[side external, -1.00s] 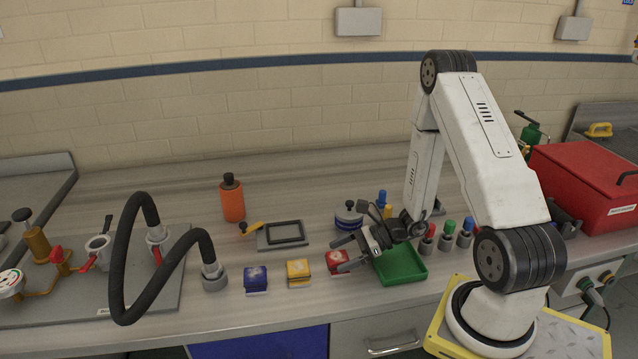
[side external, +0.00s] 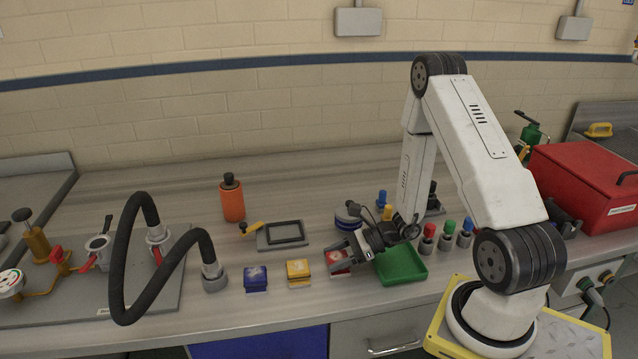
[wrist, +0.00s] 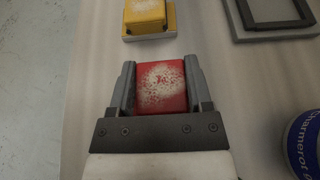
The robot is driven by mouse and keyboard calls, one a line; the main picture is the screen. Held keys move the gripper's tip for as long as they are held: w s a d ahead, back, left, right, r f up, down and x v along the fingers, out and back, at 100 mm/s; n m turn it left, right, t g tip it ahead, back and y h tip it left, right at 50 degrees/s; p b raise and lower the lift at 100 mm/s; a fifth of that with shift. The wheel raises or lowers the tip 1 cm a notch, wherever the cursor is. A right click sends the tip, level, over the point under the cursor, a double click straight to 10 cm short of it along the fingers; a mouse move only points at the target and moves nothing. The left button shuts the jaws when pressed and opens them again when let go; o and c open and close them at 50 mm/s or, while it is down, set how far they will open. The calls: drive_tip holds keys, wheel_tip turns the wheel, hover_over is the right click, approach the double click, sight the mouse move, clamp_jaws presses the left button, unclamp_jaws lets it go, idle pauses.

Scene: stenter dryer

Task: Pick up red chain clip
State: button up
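The red chain clip (wrist: 161,85) is a red block with a speckled pale top. In the side external view the clip (side external: 337,258) is partly hidden by my gripper at the front of the bench. My gripper (side external: 333,261) has come down with one finger on each side of the clip. In the wrist view the clip lies between the two fingers of my gripper (wrist: 159,66), close to both inner faces. The fingers are spread around it, and no firm grip on it shows.
A yellow block (side external: 299,268) and a blue block (side external: 256,275) stand to the left. A green tray (side external: 402,278) lies just right. Behind are a grey frame (side external: 262,243) and a round blue-banded tin (side external: 345,221). A black hose (side external: 120,270) arches at left.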

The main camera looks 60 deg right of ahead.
sight(331, 256)
clamp_jaws()
drive_tip(key=shift+r, duration=0.1)
drive_tip(key=shift+r, duration=4.9)
drive_tip(key=shift+w, duration=0.1)
drive_tip(key=w+a+r+m+t+h, duration=0.2)
drive_tip(key=w+a+m, duration=0.1)
drive_tip(key=w+a, duration=0.6)
drive_tip(key=shift+w+r+h, duration=0.15)
drive_tip(key=shift+w+h, duration=0.25)
drive_tip(key=shift+w, duration=0.25)
